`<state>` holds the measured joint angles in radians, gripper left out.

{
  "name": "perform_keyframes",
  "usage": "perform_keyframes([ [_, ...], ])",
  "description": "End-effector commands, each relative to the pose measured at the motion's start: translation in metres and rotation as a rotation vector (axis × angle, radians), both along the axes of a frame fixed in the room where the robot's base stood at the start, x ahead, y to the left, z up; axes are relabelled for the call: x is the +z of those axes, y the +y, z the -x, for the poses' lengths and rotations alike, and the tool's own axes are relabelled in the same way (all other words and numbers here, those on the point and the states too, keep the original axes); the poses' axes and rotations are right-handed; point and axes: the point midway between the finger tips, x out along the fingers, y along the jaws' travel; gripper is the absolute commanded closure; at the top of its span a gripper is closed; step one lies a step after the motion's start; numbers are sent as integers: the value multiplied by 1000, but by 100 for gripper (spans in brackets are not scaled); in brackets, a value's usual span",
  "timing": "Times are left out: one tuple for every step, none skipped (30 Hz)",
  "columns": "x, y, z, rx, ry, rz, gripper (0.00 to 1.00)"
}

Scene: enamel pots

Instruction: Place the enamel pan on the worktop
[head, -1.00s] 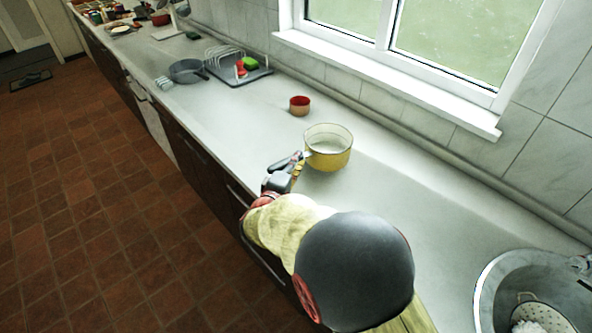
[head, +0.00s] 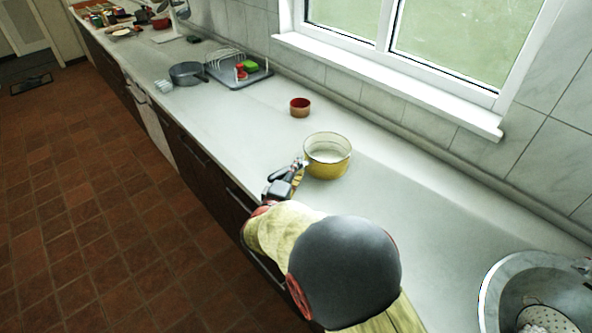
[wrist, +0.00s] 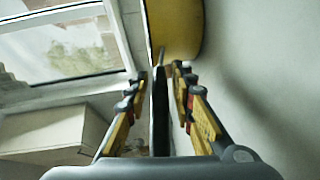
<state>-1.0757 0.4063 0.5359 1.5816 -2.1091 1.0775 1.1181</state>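The enamel pan (head: 327,166) is yellow outside and pale inside, and appears to stand upright on the pale worktop (head: 400,215). Its side also shows at the top of the wrist view (wrist: 178,30). My gripper (head: 300,164) is at the pan's handle, on the left of the pan in the head view. In the wrist view, my gripper's fingers (wrist: 160,74) are on either side of the dark handle (wrist: 160,110), with a visible gap on both sides, so it looks open around it. The pan's underside is hidden.
A small red-brown pot (head: 300,108) stands behind the pan. A grey pan (head: 187,74) and a dish rack on a tray (head: 240,78) are farther along. The worktop right of the pan is clear.

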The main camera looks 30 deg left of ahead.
Motion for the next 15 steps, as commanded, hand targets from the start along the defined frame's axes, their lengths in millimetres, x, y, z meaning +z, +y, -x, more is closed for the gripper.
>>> perform_keyframes([
  [0, 0, 0, 0, 0, 0, 71],
  [0, 0, 0, 0, 0, 0, 69],
  [0, 0, 0, 0, 0, 0, 67],
  [0, 0, 0, 0, 0, 0, 67],
  [0, 0, 0, 0, 0, 0, 67],
  [0, 0, 0, 0, 0, 0, 67],
  [0, 0, 0, 0, 0, 0, 67],
  [0, 0, 0, 0, 0, 0, 67],
  [0, 0, 0, 0, 0, 0, 67],
  [0, 0, 0, 0, 0, 0, 67],
  [0, 0, 0, 0, 0, 0, 67],
  [1, 0, 0, 0, 0, 0, 67],
  [2, 0, 0, 0, 0, 0, 67],
  [3, 0, 0, 0, 0, 0, 67],
  [4, 0, 0, 0, 0, 0, 67],
])
